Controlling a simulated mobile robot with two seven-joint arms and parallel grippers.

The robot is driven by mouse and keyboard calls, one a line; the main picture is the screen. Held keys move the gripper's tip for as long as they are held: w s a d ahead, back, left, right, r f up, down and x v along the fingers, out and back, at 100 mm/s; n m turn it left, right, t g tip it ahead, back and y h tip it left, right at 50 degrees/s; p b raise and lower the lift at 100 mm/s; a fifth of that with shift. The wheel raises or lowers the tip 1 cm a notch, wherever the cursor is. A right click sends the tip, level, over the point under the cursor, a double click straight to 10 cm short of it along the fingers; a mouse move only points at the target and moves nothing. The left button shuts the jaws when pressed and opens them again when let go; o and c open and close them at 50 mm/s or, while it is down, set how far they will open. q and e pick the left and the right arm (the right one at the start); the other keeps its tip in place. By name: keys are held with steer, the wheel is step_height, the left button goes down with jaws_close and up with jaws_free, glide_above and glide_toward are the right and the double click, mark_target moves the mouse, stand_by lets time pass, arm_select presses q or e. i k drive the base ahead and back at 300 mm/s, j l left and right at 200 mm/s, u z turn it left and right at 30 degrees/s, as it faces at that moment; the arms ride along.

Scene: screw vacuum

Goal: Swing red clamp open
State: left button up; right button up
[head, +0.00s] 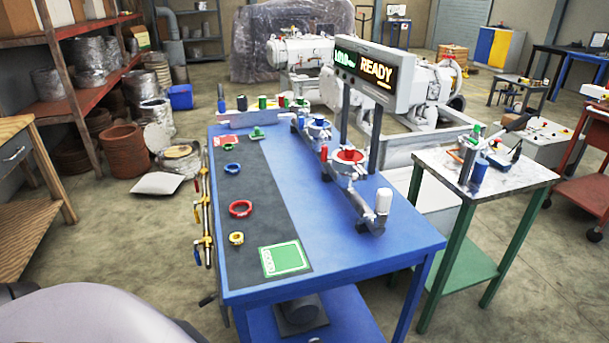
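A red ring-shaped clamp (240,209) lies on the dark mat (262,227) on the left part of the blue table (345,262). Its ring looks nearly closed; the latch is too small to make out. Another red ring-like part (350,156) sits on top of a metal fitting on the rail fixture, with a red upright piece (324,153) beside it. I cannot tell whether that part is a clamp or whether it is open. Neither of my grippers is in view.
A display reading READY (376,72) stands above the fixture. The table's front right is clear. A side table (520,172) stands right.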

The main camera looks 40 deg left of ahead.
mark_target(340, 166)
steer(key=i+l+u, duration=0.15)
steer(key=u, duration=0.3)
steer(key=i+l+u, duration=0.1)
steer(key=l+u, duration=0.35)
steer(key=j, duration=0.1)
